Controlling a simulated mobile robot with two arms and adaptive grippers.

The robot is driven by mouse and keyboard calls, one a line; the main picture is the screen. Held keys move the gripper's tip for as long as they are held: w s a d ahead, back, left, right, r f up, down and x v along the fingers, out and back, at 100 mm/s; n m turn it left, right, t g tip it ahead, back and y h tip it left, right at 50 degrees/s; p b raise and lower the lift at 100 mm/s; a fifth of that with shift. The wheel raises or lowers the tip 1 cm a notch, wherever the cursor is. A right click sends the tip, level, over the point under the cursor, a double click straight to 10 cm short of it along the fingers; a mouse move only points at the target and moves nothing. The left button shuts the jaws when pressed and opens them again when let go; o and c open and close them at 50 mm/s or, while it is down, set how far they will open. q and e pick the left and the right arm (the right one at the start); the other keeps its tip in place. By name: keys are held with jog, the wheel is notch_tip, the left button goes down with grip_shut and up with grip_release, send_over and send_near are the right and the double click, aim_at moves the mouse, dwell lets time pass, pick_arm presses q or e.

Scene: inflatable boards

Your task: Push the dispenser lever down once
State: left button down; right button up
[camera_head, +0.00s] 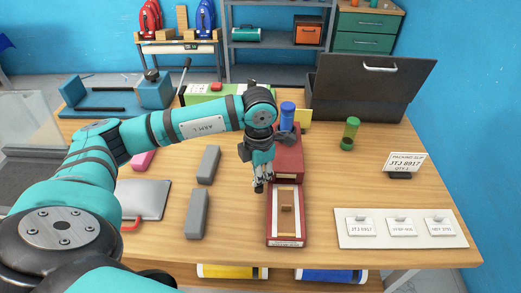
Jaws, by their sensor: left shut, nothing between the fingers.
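A red dispenser-like unit (290,160) stands near the middle of the table. A red-framed tray (271,228) with a pale inside and a small brown block (286,208) extends from its front. I cannot clearly make out a lever on it; my gripper hides part of its left side. My left gripper (258,187) points down, shut and empty, by the left edge of the unit, just behind the tray's back left corner. I cannot tell whether it touches the unit. My right gripper is not in view.
A blue cylinder (287,116) stands behind the unit, a green one (350,133) to the right. Grey bars (197,213) lie to the left. A white board with cards (400,240) lies front right. An open dark toolbox (368,90) stands at the back.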

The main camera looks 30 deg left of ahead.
pick_arm(q)
notch_tip(320, 180, up, 8)
jog(key=p, duration=0.4)
jog(key=shift+r, duration=0.2)
jog(key=shift+f, duration=0.1)
dwell(0.8)
